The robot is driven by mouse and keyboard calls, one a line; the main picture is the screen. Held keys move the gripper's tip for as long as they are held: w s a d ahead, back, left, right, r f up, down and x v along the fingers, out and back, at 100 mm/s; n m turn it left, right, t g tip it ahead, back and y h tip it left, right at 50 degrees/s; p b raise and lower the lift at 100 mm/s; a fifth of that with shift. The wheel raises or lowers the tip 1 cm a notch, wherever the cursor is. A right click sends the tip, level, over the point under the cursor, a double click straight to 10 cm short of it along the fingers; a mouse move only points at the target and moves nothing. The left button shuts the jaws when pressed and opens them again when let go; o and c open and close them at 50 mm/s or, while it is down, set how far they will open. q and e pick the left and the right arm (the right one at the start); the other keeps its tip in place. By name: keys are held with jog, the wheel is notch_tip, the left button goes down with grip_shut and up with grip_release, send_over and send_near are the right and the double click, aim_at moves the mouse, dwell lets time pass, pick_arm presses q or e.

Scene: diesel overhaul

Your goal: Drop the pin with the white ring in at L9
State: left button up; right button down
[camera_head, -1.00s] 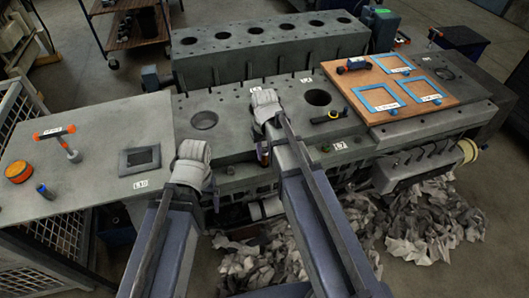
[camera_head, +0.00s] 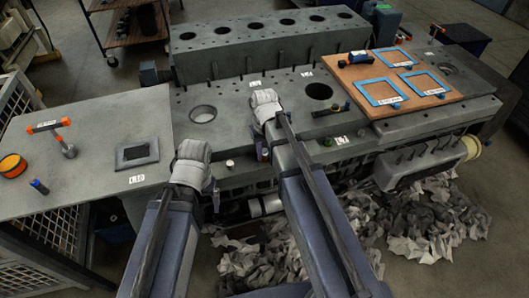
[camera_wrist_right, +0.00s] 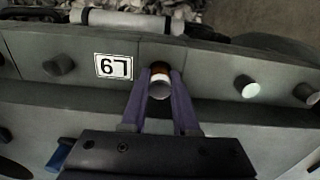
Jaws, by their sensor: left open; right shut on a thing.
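My right gripper (camera_wrist_right: 160,84) is shut on the pin with the white ring (camera_wrist_right: 159,89). In the right wrist view, the pin's white band shows between the purple fingertips, with a brown part beyond it. An upside-down L9 label (camera_wrist_right: 114,67) is on the block face just left of the fingertips. The fingers hide whatever hole lies under the pin, so I cannot tell whether it is in one. In the head view, the right gripper (camera_head: 262,150) is at the block's front ledge. My left gripper (camera_head: 215,192) is open and empty left of it, near the front edge.
Other pegs stand along the ledge: a grey one (camera_wrist_right: 60,65) and a pale-faced one (camera_wrist_right: 246,86). An L10 label (camera_head: 136,179) is near a dark square frame (camera_head: 137,153). A hammer (camera_head: 62,140) lies on the left bench. A wooden board (camera_head: 437,101) holds blue frames.

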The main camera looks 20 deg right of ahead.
jog(key=shift+f, duration=0.2)
dwell(0.5)
jog(key=shift+f+b, duration=0.15)
jog(key=shift+b, duration=0.2)
jog(key=shift+c, duration=0.9)
grip_release()
notch_tip(320, 180, up, 7)
jog(key=p, duration=0.7)
jog(key=shift+f, duration=0.1)
notch_tip(320, 180, down, 6)
jog(key=b, duration=0.6)
jog(key=shift+f+b, duration=0.25)
jog(key=shift+b, duration=0.05)
